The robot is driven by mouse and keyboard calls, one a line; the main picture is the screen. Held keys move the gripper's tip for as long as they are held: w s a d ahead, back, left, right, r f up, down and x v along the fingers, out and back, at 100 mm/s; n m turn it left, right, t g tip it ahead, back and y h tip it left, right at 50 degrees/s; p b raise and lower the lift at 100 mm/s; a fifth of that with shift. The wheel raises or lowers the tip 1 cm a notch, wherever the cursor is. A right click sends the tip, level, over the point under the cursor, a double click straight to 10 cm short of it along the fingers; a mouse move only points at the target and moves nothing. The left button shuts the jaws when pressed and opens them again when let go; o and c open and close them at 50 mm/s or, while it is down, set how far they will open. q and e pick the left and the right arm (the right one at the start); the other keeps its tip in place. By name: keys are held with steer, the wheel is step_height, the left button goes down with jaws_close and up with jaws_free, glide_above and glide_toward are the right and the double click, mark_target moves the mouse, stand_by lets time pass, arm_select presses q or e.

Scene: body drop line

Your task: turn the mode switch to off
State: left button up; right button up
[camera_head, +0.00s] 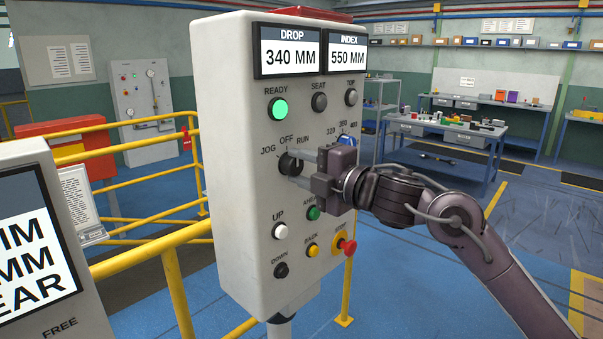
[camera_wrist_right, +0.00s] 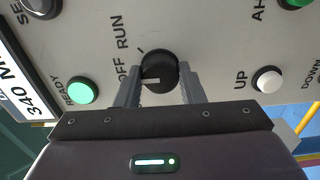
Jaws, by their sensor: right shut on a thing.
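The mode switch (camera_head: 286,164) is a round black knob on the front of the grey control box (camera_head: 228,210), under the labels JOG, OFF and RUN. My right gripper (camera_head: 298,168) reaches in from the right and is shut on the knob. In the right wrist view the mode switch (camera_wrist_right: 159,65) sits between the two grey fingers of the right gripper (camera_wrist_right: 162,82). Its white mark points left in that view, toward the OFF label; the JOG label is hidden there. My left gripper is not in view.
The box also bears a lit green READY button (camera_head: 278,108), a blue selector (camera_head: 347,140), a white UP button (camera_head: 279,231) and a red knob (camera_head: 348,246). Yellow railings (camera_head: 150,257) stand behind it. A second display panel (camera_head: 38,240) is at the left.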

steer(key=shift+f, duration=0.1)
stand_by(0.3)
steer(key=o, duration=1)
steer(key=b+v, duration=0.3)
steer(key=v, duration=0.4)
steer(key=shift+s+d, duration=0.3)
